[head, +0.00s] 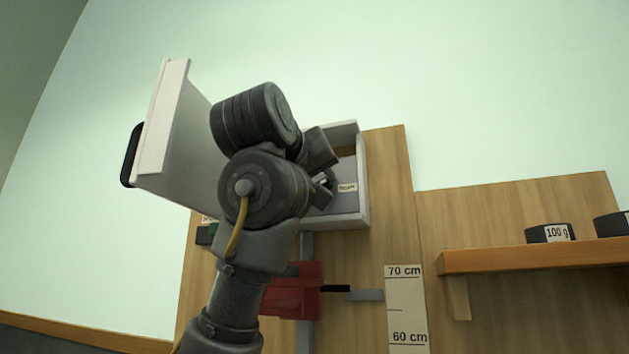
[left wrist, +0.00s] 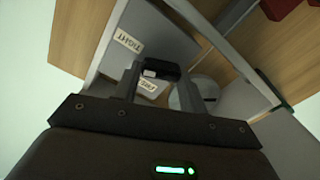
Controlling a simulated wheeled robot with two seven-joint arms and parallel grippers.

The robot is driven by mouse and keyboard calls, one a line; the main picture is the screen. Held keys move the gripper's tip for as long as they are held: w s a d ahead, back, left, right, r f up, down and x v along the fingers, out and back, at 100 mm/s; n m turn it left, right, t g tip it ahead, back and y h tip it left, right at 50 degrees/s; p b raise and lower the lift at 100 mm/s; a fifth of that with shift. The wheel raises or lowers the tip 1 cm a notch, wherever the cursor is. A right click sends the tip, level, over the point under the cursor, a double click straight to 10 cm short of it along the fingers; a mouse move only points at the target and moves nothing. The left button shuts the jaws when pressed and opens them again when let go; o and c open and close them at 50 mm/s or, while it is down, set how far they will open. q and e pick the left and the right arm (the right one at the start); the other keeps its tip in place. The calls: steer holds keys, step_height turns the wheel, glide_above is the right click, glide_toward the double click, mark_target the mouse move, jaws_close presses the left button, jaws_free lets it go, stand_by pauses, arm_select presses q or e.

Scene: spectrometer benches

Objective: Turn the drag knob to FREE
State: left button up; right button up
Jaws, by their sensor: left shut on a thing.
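My left gripper (head: 322,186) reaches into an open pale box (head: 362,190) on the wooden board. In the left wrist view its fingers (left wrist: 152,76) are shut on the dark drag knob (left wrist: 163,68), which has a small pale mark. A TIGHT label (left wrist: 128,40) lies up and left of the knob. A second label (left wrist: 147,87), which looks like FREE, lies just below the knob between the fingers. In the head view my arm hides the knob, and I cannot tell which label the mark points to. My right gripper is not in view.
The box's door (head: 170,120) stands open to the left, with a black handle (head: 131,155). Below are a red carriage (head: 292,292) and a height scale (head: 404,310). A wooden shelf (head: 530,260) at right carries dark weights, one marked 100 g (head: 550,233).

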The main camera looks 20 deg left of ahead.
arm_select(q)
steer(key=n+b, duration=0.2)
steer(key=n, duration=0.2)
steer(key=n+b, duration=0.3)
steer(key=n, duration=0.1)
steer(key=n+b, duration=0.3)
steer(key=n, duration=0.2)
steer(key=shift+a+f, duration=0.2)
steer(key=shift+f, duration=0.2)
steer(key=shift+n, duration=0.3)
steer(key=o, duration=1)
